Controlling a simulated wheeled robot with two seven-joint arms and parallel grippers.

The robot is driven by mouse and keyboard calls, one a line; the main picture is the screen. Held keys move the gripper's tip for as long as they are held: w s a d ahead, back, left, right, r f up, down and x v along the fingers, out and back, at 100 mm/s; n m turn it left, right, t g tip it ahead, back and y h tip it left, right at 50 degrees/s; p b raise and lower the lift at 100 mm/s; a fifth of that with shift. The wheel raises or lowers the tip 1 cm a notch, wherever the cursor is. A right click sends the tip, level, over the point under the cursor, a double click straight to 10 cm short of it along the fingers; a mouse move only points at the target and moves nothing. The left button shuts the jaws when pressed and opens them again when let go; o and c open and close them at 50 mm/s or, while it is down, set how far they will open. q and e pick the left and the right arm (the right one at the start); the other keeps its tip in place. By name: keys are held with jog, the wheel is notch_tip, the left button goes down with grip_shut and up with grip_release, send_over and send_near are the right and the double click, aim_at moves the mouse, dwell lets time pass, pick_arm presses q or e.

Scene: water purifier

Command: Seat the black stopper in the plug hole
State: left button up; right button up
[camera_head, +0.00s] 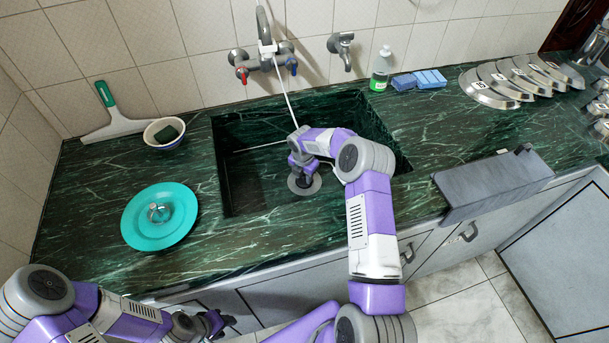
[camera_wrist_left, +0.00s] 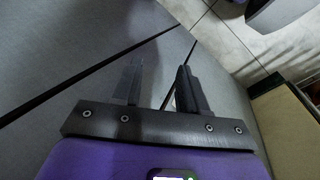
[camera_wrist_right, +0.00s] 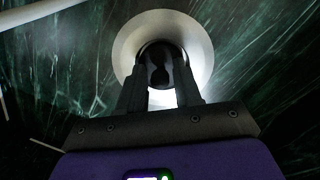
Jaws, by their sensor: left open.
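My right gripper (camera_head: 303,174) reaches down into the dark green sink basin (camera_head: 235,190), over a round pale metal ring (camera_head: 304,185) around the plug hole. In the right wrist view, the fingers of my right gripper (camera_wrist_right: 160,80) are closed around the black stopper (camera_wrist_right: 158,62), which appears inside the outline of the ring (camera_wrist_right: 125,45). I cannot tell whether the stopper touches the hole or is just above it. My left gripper (camera_head: 215,322) is empty in front of the counter; its fingers are apart in the left wrist view (camera_wrist_left: 160,82).
A teal lid (camera_head: 140,222), a bowl (camera_head: 155,136) and a squeegee (camera_head: 112,120) lie left of the sink. A bottle (camera_head: 380,70), blue sponges (camera_head: 418,80) and a grey tray (camera_head: 490,185) are to the right.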

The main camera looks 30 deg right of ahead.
aim_at(303, 183)
jog(key=shift+o, duration=0.6)
jog(key=shift+r, duration=0.2)
notch_tip(303, 183, up, 12)
jog(key=s+a+p, duration=0.1)
jog(key=p, duration=0.2)
jog(key=shift+f+p, duration=0.15)
jog(key=shift+p, duration=0.25)
